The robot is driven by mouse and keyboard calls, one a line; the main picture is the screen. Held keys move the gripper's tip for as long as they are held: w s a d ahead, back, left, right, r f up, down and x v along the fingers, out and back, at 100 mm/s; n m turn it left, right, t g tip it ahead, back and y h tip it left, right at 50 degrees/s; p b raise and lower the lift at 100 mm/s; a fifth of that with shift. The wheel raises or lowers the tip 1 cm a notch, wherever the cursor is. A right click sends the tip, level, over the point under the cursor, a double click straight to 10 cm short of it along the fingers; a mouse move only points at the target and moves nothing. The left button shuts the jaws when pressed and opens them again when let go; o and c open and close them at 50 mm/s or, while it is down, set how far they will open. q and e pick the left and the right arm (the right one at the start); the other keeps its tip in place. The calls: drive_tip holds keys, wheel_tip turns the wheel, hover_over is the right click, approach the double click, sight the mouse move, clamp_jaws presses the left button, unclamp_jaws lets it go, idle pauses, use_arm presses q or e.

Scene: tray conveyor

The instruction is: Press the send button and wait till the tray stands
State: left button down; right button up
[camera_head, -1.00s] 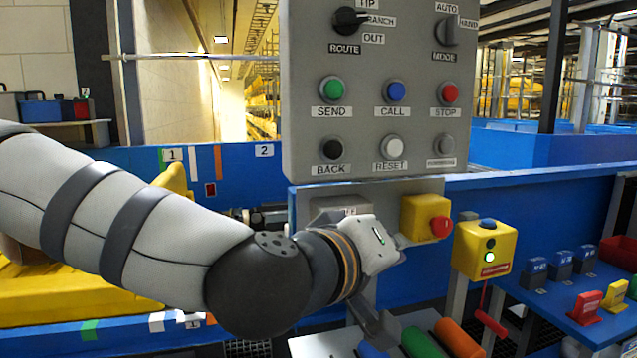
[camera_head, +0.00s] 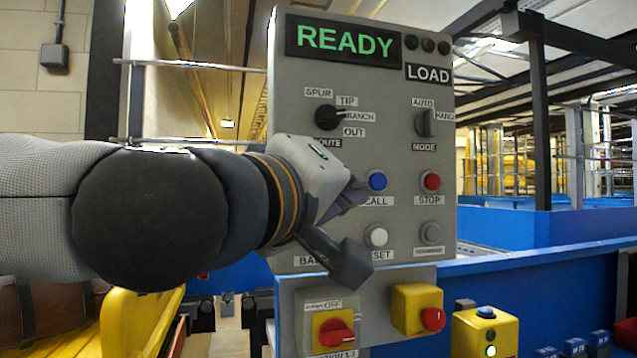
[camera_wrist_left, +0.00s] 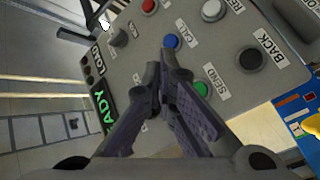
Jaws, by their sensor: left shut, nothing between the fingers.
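The grey control panel (camera_head: 400,285) fills the middle of the head view, and its display (camera_head: 344,41) reads READY. The green send button (camera_wrist_left: 201,89) shows in the left wrist view, partly covered by a finger; in the head view it is hidden behind my left gripper. My left gripper (camera_head: 352,228) is shut and empty in front of the panel's left half. Its closed fingers also show in the left wrist view (camera_wrist_left: 162,66); whether they touch the panel I cannot tell. A yellow tray (camera_head: 140,322) is at lower left, cut off by the frame, with brown items behind its edge.
The blue call button (camera_head: 377,181), red stop button (camera_head: 429,181) and white reset button (camera_head: 376,236) sit close right of my gripper. The black back button (camera_wrist_left: 250,58) is near send. A red rotary switch (camera_head: 334,335) and yellow box with red knob (camera_head: 420,308) are below.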

use_arm(q)
drive_tip(key=w+a, duration=0.2)
drive_tip(key=w, duration=0.6)
drive_tip(key=shift+a, duration=0.3)
use_arm(e)
drive_tip(key=shift+s+f, duration=0.35)
drive_tip(key=shift+f, duration=0.1)
use_arm(q)
drive_tip(key=shift+f+b, duration=0.1)
drive_tip(key=shift+b, duration=0.2)
use_arm(e)
drive_tip(key=shift+r, duration=0.1)
use_arm(q)
drive_tip(key=shift+w+a, duration=0.1)
drive_tip(key=shift+w, duration=0.25)
use_arm(e)
drive_tip(key=shift+w+r, duration=0.15)
drive_tip(key=shift+w, duration=0.05)
